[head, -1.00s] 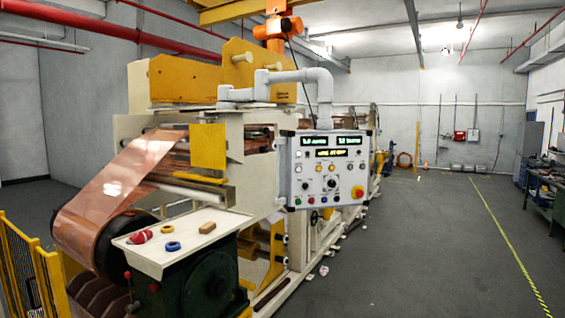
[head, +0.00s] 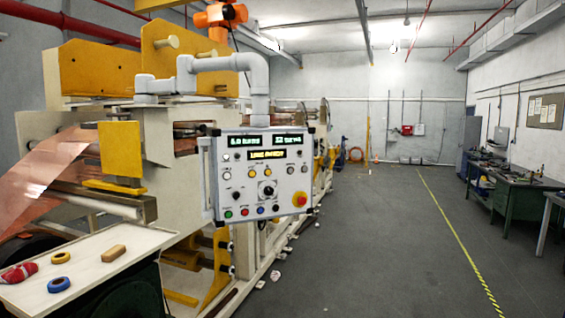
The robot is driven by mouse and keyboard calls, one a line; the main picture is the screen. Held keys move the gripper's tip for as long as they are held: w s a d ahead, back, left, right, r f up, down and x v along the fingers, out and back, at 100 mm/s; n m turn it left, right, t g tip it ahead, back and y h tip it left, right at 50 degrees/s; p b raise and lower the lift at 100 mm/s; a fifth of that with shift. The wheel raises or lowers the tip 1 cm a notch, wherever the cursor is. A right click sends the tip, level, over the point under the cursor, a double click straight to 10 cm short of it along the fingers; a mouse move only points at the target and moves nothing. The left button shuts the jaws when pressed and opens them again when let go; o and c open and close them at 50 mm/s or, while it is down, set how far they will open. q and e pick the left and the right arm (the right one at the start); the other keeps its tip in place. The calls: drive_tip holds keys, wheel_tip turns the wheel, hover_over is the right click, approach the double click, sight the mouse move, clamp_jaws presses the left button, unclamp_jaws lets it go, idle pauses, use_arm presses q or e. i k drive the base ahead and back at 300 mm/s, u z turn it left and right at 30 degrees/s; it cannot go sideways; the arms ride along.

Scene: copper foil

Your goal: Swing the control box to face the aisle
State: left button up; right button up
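The control box (head: 245,194) hangs from a grey swing arm (head: 259,82) on the side of the copper foil machine (head: 173,178). Its panel has lit green and yellow displays, a dark dial, coloured buttons and a red emergency stop knob. The panel faces toward me, and a handle (head: 208,187) shows along its left side. The aisle (head: 390,235) is the open grey floor to the right of the machine. Neither of my grippers is in the head view.
A pale tray (head: 100,277) at the lower left holds tape rolls, a red item and a wooden block. A yellow line (head: 455,230) runs along the floor. Green workbenches (head: 500,188) stand at the right wall. The floor between is clear, apart from small scraps by the machine's base.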

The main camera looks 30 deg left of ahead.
sight(288, 188)
drive_tip(key=z, duration=0.25)
drive_tip(key=i, duration=1.1)
drive_tip(key=u, duration=0.45)
drive_tip(key=i, duration=0.85)
drive_tip(key=u, duration=0.85)
